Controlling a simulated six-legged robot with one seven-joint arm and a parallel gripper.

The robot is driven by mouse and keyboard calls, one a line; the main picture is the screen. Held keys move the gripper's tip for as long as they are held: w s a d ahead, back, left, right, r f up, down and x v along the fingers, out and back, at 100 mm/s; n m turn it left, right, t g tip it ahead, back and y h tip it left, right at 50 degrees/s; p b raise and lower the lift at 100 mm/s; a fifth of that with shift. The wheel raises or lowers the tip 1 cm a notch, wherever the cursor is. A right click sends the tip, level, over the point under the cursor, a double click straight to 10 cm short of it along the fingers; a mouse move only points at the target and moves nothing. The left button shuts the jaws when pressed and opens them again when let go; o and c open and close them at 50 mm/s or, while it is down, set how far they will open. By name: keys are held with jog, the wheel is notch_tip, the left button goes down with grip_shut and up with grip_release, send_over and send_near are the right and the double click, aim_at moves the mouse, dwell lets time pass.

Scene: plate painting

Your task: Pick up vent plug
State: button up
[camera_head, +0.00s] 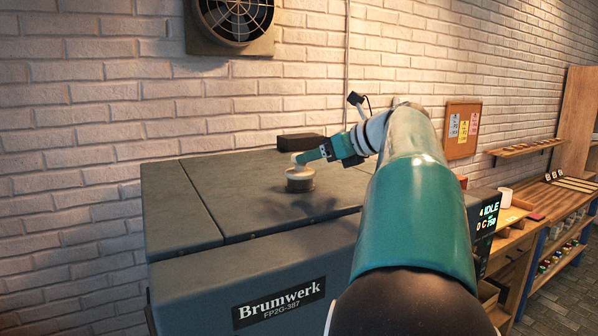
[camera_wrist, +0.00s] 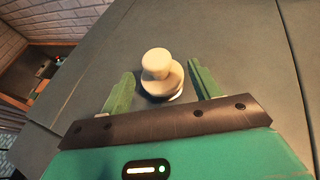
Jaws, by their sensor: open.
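The vent plug (camera_head: 300,181) is a pale, round plug with a knob, on top of the dark grey kiln (camera_head: 240,206). In the wrist view the plug (camera_wrist: 157,68) shows its cream knob above a wider round base. My gripper (camera_head: 308,158) is at the plug's knob in the head view. In the wrist view my gripper (camera_wrist: 160,82) is open, with one green finger on each side of the plug. Gaps show between both fingers and the plug. Whether a finger touches it lower down cannot be told.
A dark block (camera_head: 300,143) lies on the kiln top behind the plug. A display (camera_head: 487,216) reading IDLE is on the kiln's right side. A white cup (camera_head: 505,197) stands on the wooden bench to the right. The kiln top left of the plug is clear.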

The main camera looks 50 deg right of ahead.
aim_at(294, 160)
jog(key=shift+a+r+x, duration=0.1)
jog(key=shift+x, duration=1.65)
jog(key=shift+a+r+x, duration=0.1)
jog(key=shift+x, duration=1.65)
jog(key=shift+c, duration=0.4)
jog(key=c, duration=1)
